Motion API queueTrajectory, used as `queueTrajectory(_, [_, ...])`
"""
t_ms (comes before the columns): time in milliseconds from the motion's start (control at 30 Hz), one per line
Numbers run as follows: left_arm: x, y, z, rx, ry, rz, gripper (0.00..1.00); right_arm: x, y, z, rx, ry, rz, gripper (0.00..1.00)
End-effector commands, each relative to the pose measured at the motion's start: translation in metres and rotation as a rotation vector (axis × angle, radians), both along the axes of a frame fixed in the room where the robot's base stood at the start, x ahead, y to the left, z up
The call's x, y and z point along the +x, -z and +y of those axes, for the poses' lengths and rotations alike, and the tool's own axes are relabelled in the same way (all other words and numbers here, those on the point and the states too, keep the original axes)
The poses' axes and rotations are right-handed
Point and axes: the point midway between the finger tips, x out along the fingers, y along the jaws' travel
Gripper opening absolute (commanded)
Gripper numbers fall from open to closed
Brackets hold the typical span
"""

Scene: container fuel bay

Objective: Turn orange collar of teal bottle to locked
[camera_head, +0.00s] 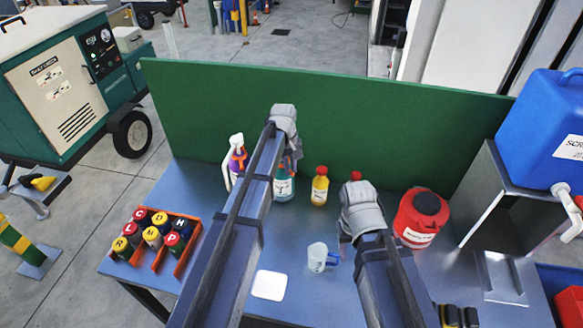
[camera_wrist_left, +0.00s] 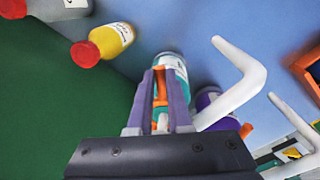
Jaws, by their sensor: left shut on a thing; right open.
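The teal bottle (camera_head: 284,188) stands upright on the blue table near the green panel, with my left arm covering its top. In the left wrist view the teal bottle (camera_wrist_left: 178,66) shows a white label beyond my fingers. Its orange collar (camera_wrist_left: 160,86) shows between the two purple-grey fingers of my left gripper (camera_wrist_left: 159,92), which is shut on it. A white spray head (camera_wrist_left: 247,80) sticks out beside the fingers. In the head view my left gripper (camera_head: 288,150) is over the bottle, its fingertips mostly hidden. My right gripper (camera_head: 350,235) is open and apart from the bottle; its fingers are largely hidden.
A purple spray bottle (camera_head: 238,165) stands close left of the teal one, and a yellow bottle (camera_head: 320,190) to its right. A white mug (camera_head: 317,257), red canister (camera_head: 414,215) and orange crate (camera_head: 188,249) with several cans share the table. The green panel (camera_head: 330,120) closes off the back.

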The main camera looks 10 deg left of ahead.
Motion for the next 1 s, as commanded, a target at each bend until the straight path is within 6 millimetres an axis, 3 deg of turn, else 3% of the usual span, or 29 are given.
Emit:
queueTrajectory(333, [-0.0001, 0.0000, 0.0001, -0.001, 0.001, 0.001, 0.00, 0.0000, 0.0000, 0.0000, 0.000, 0.000, 0.000, 0.50])
queueTrajectory(367, [-0.0001, 0.0000, 0.0001, -0.001, 0.000, 0.001, 0.20, 0.0000, 0.0000, 0.0000, 0.000, 0.000, 0.000, 0.50])
queueTrajectory(600, [0.0000, 0.0000, 0.0001, 0.000, 0.000, 0.000, 0.47, 0.0000, 0.0000, 0.0000, 0.000, 0.000, 0.000, 0.50])
queueTrajectory(1000, [-0.0002, -0.0050, 0.0004, 0.000, 0.000, 0.000, 0.47, 0.0000, -0.0050, 0.0000, 0.000, 0.000, 0.000, 0.50])
